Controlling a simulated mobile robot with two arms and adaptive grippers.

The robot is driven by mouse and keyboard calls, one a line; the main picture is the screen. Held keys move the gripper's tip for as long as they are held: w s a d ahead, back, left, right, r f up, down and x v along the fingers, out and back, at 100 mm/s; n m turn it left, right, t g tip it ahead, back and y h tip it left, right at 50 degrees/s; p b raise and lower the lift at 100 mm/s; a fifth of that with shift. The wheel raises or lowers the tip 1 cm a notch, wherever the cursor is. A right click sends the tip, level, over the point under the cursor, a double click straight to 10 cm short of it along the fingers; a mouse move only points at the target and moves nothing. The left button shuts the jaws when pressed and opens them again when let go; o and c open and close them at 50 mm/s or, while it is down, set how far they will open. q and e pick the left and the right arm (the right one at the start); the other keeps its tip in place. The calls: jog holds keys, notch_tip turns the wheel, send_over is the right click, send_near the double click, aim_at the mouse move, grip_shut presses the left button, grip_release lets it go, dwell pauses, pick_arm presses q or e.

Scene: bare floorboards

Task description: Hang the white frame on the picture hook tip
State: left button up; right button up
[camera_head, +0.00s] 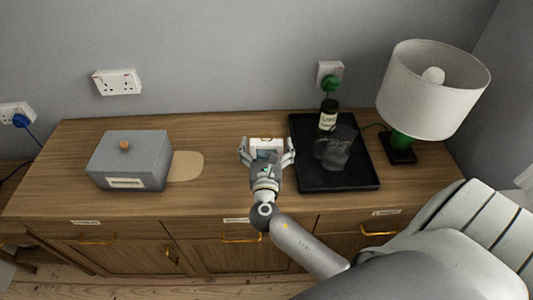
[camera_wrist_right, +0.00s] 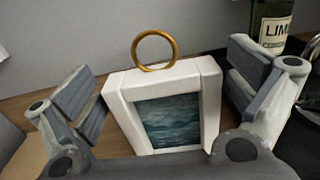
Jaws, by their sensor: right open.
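The white frame (camera_head: 266,145) stands on the wooden sideboard, between the fingers of my right gripper (camera_head: 267,150). In the right wrist view the frame (camera_wrist_right: 168,80) holds a dark blue-green seascape and has a gold ring (camera_wrist_right: 155,48) standing up from its top edge. My right gripper is open, with one finger on each side of the frame and a gap showing beside it. The frame's lower part is hidden by the gripper's palm. I see no picture hook in either view. My left gripper is not in view.
On the sideboard (camera_head: 222,190), a grey lidded box (camera_head: 130,165) and a tan mat (camera_head: 187,165) are left. A black tray (camera_head: 345,180) with a bottle (camera_head: 328,115) and dark glassware (camera_head: 335,148) is close right. A lamp (camera_head: 430,90) stands further right. Wall sockets (camera_head: 117,82) are behind.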

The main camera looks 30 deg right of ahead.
jog(key=shift+w+d+f, duration=0.1)
jog(key=shift+w+d, duration=0.15)
jog(key=shift+w, duration=0.1)
jog(key=c, duration=1.3)
jog(key=shift+c, duration=0.3)
jog(key=shift+r, duration=0.2)
